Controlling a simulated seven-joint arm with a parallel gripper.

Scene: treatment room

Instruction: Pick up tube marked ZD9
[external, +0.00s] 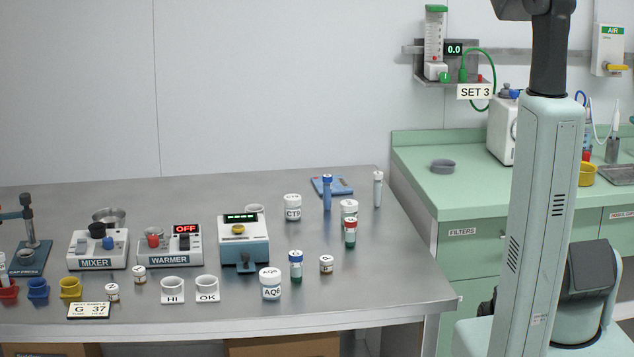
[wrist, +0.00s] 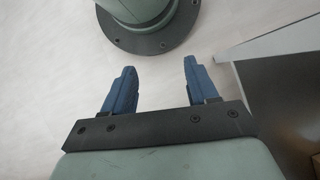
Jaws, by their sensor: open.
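Several tubes stand upright on the metal table (external: 180,315) in the external view: a tall blue-capped tube (external: 327,194), a pale tube (external: 378,191) at the back right, a red-capped tube with a green bottom (external: 350,234), and a short blue-capped tube with a green bottom (external: 296,267). The marking ZD9 cannot be read on any of them. My gripper (wrist: 160,72) shows in the wrist view with its two blue fingers apart and nothing between them. It is over the floor, away from the tubes, and outside the external view.
Around the tubes stand a CTI jar (external: 293,208), an AQ6 jar (external: 271,285), a small brown jar (external: 326,264) and a white-lidded jar (external: 349,207) close behind the red-capped tube. A blue-and-white device (external: 243,243), warmer (external: 168,257) and mixer (external: 97,257) stand left. The table's front right is clear.

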